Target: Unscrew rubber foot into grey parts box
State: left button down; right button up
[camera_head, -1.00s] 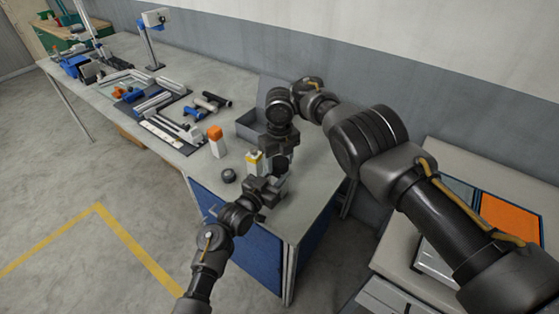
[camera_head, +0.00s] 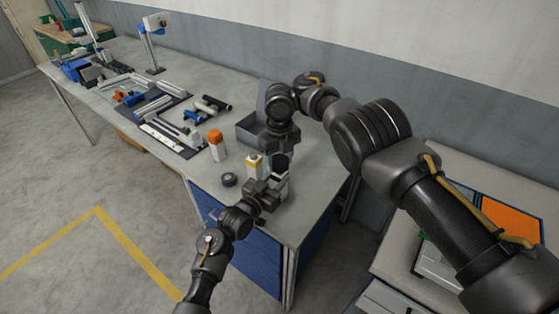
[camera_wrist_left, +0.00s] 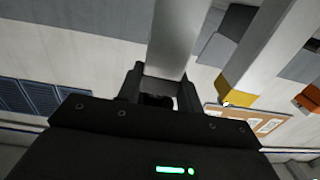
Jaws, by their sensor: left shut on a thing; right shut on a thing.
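My left gripper (camera_head: 270,191) is low over the near end of the bench, shut on a pale grey upright piece (camera_head: 283,178). In the left wrist view this piece is a grey bar (camera_wrist_left: 176,40) between the fingers (camera_wrist_left: 162,84). My right gripper (camera_head: 281,157) points down at the top of that piece, directly above my left gripper, and is shut. The rubber foot is hidden or cannot be told from the dark fingers there. The grey parts box (camera_head: 247,134) stands open behind and left of the right gripper, partly covered by it.
A white block with a yellow top (camera_head: 254,165) stands close to my left gripper. A white block with an orange top (camera_head: 217,147) and a black round piece (camera_head: 229,180) are farther left. Tools and parts crowd the far bench. The bench's front corner is clear.

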jog(key=shift+r, duration=2)
pick_arm(q)
jog(key=c, duration=0.9)
grip_release()
jog(key=shift+o, duration=0.2)
jog(key=b+v, duration=0.2)
jog(key=v, duration=1)
pick_arm(e)
notch_tip(320, 180, down, 2)
jog(key=shift+f, duration=0.1)
